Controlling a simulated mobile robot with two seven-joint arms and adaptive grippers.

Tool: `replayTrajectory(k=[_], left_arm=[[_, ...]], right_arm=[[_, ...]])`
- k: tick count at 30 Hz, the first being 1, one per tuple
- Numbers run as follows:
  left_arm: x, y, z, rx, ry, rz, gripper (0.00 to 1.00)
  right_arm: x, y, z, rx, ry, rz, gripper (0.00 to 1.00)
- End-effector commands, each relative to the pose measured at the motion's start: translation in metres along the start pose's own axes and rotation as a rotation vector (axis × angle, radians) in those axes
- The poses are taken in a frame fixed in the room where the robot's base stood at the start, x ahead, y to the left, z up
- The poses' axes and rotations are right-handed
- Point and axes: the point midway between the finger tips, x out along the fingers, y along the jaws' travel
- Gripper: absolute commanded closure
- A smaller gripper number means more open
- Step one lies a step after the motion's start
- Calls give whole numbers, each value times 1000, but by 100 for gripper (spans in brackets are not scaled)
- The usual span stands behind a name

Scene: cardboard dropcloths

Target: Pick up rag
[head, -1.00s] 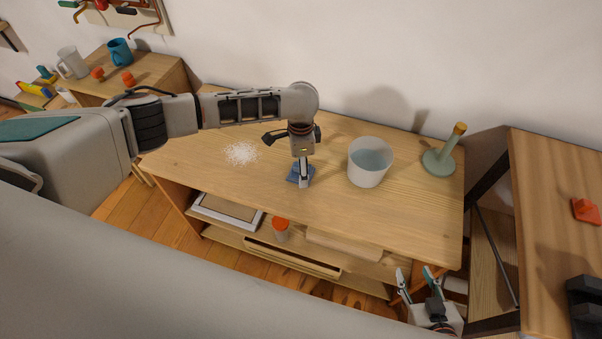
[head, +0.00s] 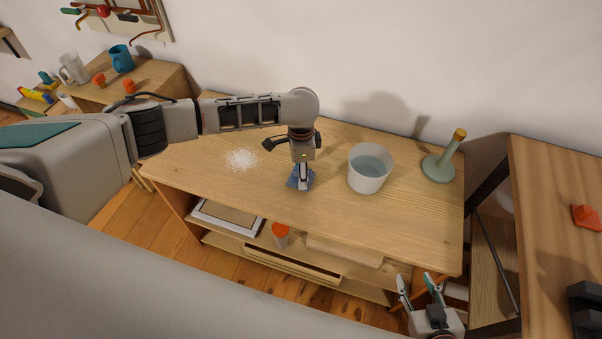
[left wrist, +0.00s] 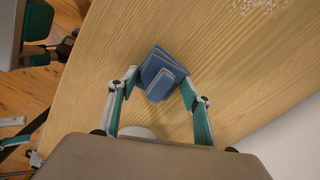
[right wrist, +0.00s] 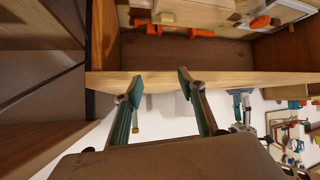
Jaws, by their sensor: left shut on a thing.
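The rag is a small blue folded cloth (head: 293,183) on the wooden workbench (head: 225,185). It also shows in the left wrist view (left wrist: 162,75), between the fingertips. My left gripper (head: 303,184) points down at the rag, and its fingers are shut on it from both sides. The rag seems to be at the bench top; I cannot tell whether it is clear of the wood. My right gripper (head: 419,282) is open and empty, low by the bench's front right corner; its parted fingers show in the right wrist view (right wrist: 160,80).
A white bucket of water (head: 369,182) stands just right of my left gripper. A green stand with a yellow top (head: 438,166) is farther right. White grains (head: 241,159) lie left of the rag. The front of the bench top is clear. Another table (head: 560,200) stands at right.

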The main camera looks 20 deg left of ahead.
Motion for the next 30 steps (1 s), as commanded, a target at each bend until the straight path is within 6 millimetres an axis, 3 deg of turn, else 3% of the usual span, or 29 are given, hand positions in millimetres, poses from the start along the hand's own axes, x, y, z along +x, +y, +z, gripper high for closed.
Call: replayTrajectory(k=[5, 18, 24, 30], left_arm=[[-30, -1, 0, 1, 2, -2, 62], [-146, -1, 0, 2, 2, -4, 62], [-177, -1, 0, 1, 1, -2, 62], [-190, 0, 0, 0, 0, 0, 62]], right_arm=[[-5, 1, -8, 0, 0, 0, 60], [-19, 5, -34, -1, 12, 2, 60], [-20, 10, -28, -1, -3, 10, 60], [-20, 14, -18, -1, -24, 19, 60]])
